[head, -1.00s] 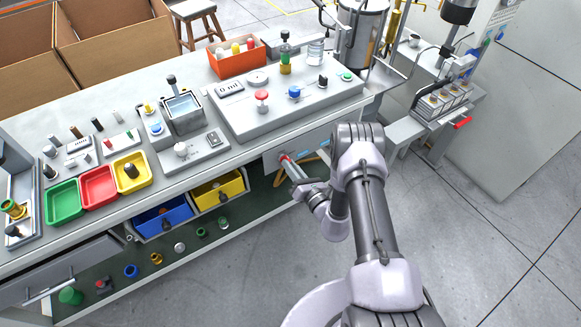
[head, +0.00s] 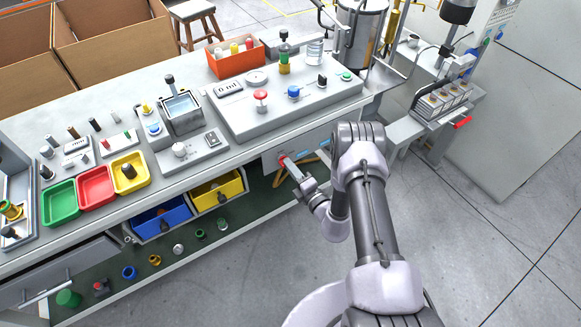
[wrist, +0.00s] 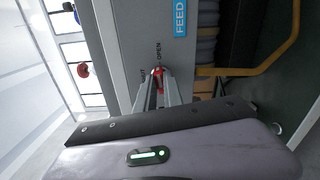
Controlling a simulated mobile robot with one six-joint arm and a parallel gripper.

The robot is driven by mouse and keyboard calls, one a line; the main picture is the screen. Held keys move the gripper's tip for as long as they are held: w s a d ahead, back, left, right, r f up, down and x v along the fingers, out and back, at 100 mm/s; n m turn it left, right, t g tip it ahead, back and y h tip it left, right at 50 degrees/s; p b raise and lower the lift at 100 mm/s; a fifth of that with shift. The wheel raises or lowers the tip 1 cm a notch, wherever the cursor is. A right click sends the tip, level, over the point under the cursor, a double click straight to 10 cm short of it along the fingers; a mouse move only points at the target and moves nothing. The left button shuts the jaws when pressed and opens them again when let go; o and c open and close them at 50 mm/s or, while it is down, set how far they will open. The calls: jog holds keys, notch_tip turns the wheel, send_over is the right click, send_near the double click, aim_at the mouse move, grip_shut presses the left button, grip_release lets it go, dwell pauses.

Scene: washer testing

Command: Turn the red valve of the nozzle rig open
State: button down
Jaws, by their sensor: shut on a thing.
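The red valve (wrist: 157,72) is a small red handle on the grey front panel (wrist: 125,40) in the wrist view. The words SHUT and OPEN are printed on either side of it, and a blue FEED label (wrist: 180,18) is above. My gripper (wrist: 158,84) is shut on the valve, its two fingers hiding much of the handle. In the head view the valve (head: 283,159) shows as a red spot under the bench's front edge, with my gripper (head: 288,165) against it. The handle's exact angle is hard to tell.
The bench top (head: 235,150) is just above my gripper. An open yellow drawer (head: 218,190) is to the left. A yellow-orange hose (wrist: 270,62) runs close to the right of the valve in the wrist view. The floor in front is clear.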

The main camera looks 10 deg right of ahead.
jog(key=shift+f+m, duration=0.1)
jog(key=shift+m, duration=0.7)
jog(key=c, duration=1.5)
grip_release()
jog(key=shift+o, duration=0.2)
jog(key=p+v, duration=0.5)
jog(key=v, duration=1.2)
jog(key=shift+s, duration=0.2)
